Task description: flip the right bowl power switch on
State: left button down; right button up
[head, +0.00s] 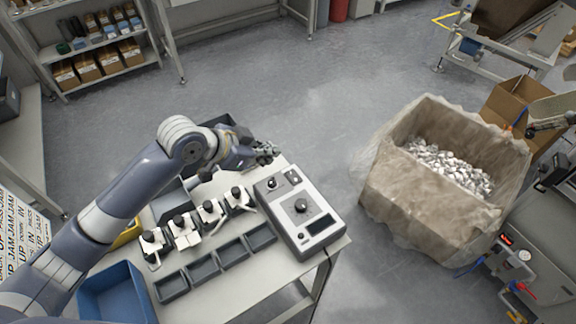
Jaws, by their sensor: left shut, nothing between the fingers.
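My left gripper (266,152) is shut and empty. It is in the upper middle of the head view, above the far edge of the table, just beyond the grey control box (284,216). The box has a dark knob (301,206), smaller controls (272,184) near its far end, and a dark display (320,225). The gripper appears apart from the box. I cannot tell which control is the right bowl power switch. No bowl can be made out clearly.
The white table (240,290) bears several small fixtures (210,211), dark trays (203,269) and a blue bin (118,290). A lined carton of pale parts (400,190) stands to the right. Open floor lies beyond the table.

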pick_arm(q)
jog(key=p, duration=0.2)
send_over(289, 175)
jog(key=f, duration=0.6)
jog(key=shift+s+f, duration=0.25)
jog(key=f, duration=0.2)
jog(key=f+p, duration=0.1)
jog(key=shift+w+f, duration=0.15)
jog(key=shift+w, duration=0.1)
jog(key=shift+f, duration=0.65)
pick_arm(e)
jog(key=shift+a+r, duration=0.3)
jog(key=shift+r, duration=0.5)
jog(key=shift+a+r, duration=0.3)
jog(key=shift+r, duration=0.5)
jog(key=shift+f, duration=0.1)
